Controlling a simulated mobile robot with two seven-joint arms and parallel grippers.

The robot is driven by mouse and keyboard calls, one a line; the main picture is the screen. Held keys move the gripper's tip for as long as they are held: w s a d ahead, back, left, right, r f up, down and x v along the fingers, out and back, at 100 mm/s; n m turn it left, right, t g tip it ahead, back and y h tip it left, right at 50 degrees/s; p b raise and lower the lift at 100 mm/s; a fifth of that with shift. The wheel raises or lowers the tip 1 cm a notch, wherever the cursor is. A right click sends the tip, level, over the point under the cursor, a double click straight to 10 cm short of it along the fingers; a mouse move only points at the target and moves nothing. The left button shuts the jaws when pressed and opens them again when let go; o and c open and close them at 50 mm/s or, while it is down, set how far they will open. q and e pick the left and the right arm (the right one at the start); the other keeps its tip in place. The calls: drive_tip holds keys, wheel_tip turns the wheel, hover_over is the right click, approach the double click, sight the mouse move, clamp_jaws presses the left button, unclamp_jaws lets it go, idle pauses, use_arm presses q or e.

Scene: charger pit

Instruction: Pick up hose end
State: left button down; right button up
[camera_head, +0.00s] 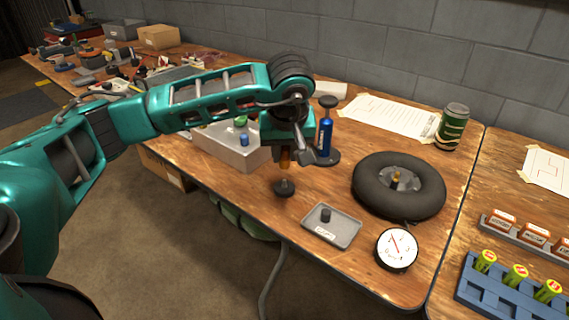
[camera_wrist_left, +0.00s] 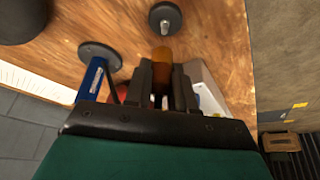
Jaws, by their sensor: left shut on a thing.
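The hose end seems to be the orange-brown piece (camera_head: 286,158) that sticks out below my left gripper (camera_head: 294,152). In the wrist view this hose end (camera_wrist_left: 162,57) sits between the two dark fingers of the left gripper (camera_wrist_left: 161,77), which are shut on it. A small black round stand (camera_head: 284,188) is on the table just below; whether it touches the hose end is unclear. The blue pump (camera_head: 325,136) stands upright on a round base right of the gripper. A dark strip beside it may be its hose. My right gripper is not in view.
A black tyre (camera_head: 370,193) lies at the right, with a brass valve in its middle. A grey tray (camera_head: 347,239) with a small dark cap and a round gauge (camera_head: 397,250) lie near the front edge. A white bin (camera_head: 217,153) stands left of the gripper, a green can (camera_head: 452,127) behind.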

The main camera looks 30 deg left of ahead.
use_arm(q)
wheel_tip(320, 180, up, 14)
drive_tip(key=p, duration=0.2)
drive_tip(key=shift+r, duration=0.25)
idle(0.5)
idle(0.8)
